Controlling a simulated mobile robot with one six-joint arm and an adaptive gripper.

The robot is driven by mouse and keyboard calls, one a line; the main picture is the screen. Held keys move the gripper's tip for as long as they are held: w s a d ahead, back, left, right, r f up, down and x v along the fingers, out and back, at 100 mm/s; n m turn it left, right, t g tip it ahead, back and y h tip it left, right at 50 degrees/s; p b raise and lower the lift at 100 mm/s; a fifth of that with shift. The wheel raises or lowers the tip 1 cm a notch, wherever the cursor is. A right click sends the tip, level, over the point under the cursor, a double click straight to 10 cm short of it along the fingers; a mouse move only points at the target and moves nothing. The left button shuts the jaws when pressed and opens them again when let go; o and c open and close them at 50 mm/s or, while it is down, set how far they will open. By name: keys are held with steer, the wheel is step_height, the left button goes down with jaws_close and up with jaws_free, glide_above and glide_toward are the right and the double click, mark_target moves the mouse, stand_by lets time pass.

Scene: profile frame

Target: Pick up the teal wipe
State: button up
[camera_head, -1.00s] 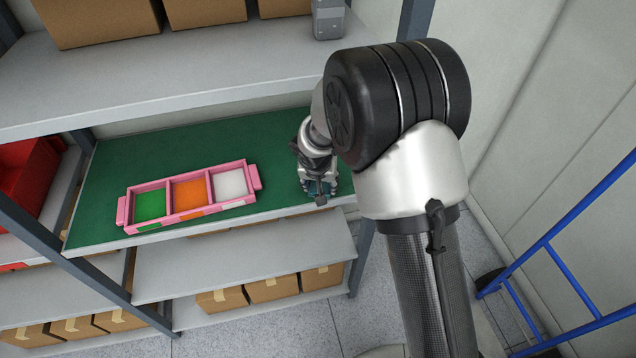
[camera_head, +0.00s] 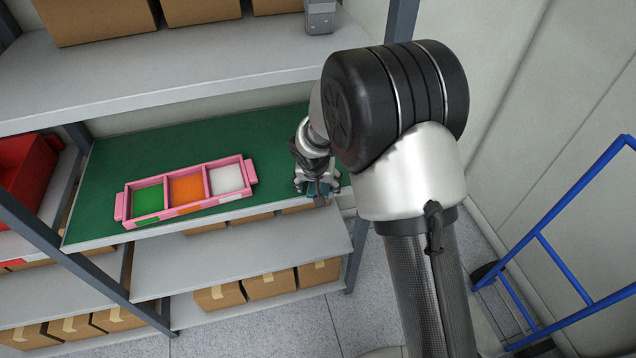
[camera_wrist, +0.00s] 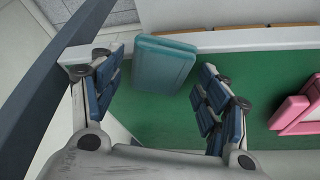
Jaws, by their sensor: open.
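The teal wipe (camera_wrist: 165,66) is a folded, flat-looking pad on the green mat, close to the shelf's front edge. In the wrist view it lies between the two fingers of my gripper (camera_wrist: 154,68), with a gap on both sides, nearer the left finger. My gripper is open and holds nothing. In the head view my gripper (camera_head: 316,192) points down at the right end of the green mat (camera_head: 262,140). The wipe is mostly hidden there behind the fingers.
A pink tray (camera_head: 207,168) with green, orange and white compartments lies left of my gripper; its edge shows in the wrist view (camera_wrist: 297,114). A shelf upright (camera_wrist: 50,88) stands left of the fingers. An upper shelf (camera_head: 190,82) with boxes overhangs the back.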

steer(key=shift+r, duration=0.1)
steer(key=v, duration=1.1)
steer(key=shift+s+r, duration=0.25)
steer(key=shift+r, duration=0.1)
